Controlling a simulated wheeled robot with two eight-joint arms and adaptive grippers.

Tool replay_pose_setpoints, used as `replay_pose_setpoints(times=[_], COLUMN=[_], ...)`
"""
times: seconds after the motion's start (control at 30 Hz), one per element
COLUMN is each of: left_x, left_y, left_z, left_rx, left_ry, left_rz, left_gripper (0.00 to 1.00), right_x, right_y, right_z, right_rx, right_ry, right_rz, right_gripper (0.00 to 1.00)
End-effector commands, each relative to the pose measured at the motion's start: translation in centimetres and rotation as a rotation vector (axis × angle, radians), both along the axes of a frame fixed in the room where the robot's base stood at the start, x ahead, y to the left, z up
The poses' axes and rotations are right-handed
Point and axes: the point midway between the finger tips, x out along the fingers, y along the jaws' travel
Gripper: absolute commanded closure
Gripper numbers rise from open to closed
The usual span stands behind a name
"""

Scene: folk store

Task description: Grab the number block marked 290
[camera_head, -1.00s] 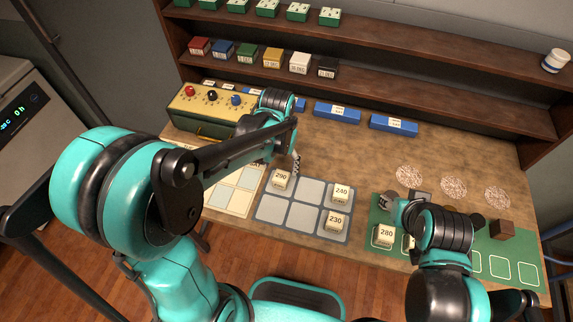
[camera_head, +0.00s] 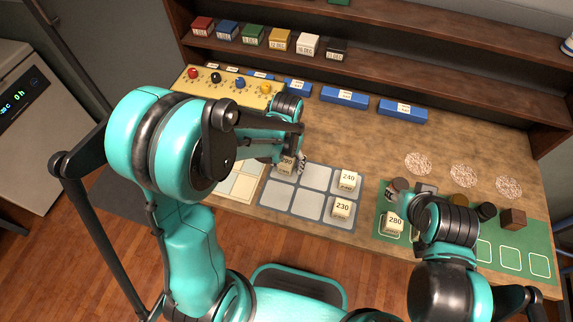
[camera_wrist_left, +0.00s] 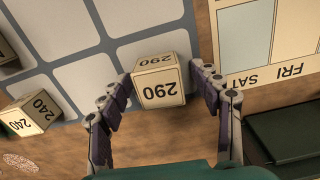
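The cream number block marked 290 (camera_wrist_left: 160,88) sits at a corner of the grey grid mat (camera_wrist_left: 75,45). In the head view the 290 block (camera_head: 286,168) is partly hidden by my left gripper (camera_head: 293,158). In the left wrist view my left gripper (camera_wrist_left: 163,95) is open, with one finger on each side of the block; a gap shows on both sides. My right gripper (camera_head: 412,203) is low over the green mat (camera_head: 470,215); its fingers are too small and covered to judge.
Blocks marked 240 (camera_head: 347,181) and 230 (camera_head: 342,208) are on the grid mat; a 280 block (camera_head: 394,223) is on the green mat near my right arm. A yellow panel with coloured knobs (camera_head: 227,86) and blue trays (camera_head: 344,97) stand behind.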

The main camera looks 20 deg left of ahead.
Motion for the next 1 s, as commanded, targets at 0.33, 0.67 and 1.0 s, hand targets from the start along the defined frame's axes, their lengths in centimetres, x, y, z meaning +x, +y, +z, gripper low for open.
replay_pose_setpoints(times=[0.33,0.67,1.0], left_x=[0.0,0.0,0.8], left_y=[0.0,0.0,-3.4], left_z=[0.0,1.2,6.4], left_rx=[0.0,0.0,0.0], left_ry=[0.0,0.0,0.0], left_rz=[0.0,0.0,-0.007], left_gripper=[0.89,0.89,0.89], right_x=[0.0,0.0,0.0], right_y=[0.0,0.0,0.0], right_z=[0.0,0.6,2.9], right_rx=[0.0,0.0,0.0], right_ry=[0.0,0.0,0.0], right_rz=[0.0,0.0,0.0], right_gripper=[0.6,0.6,0.6])
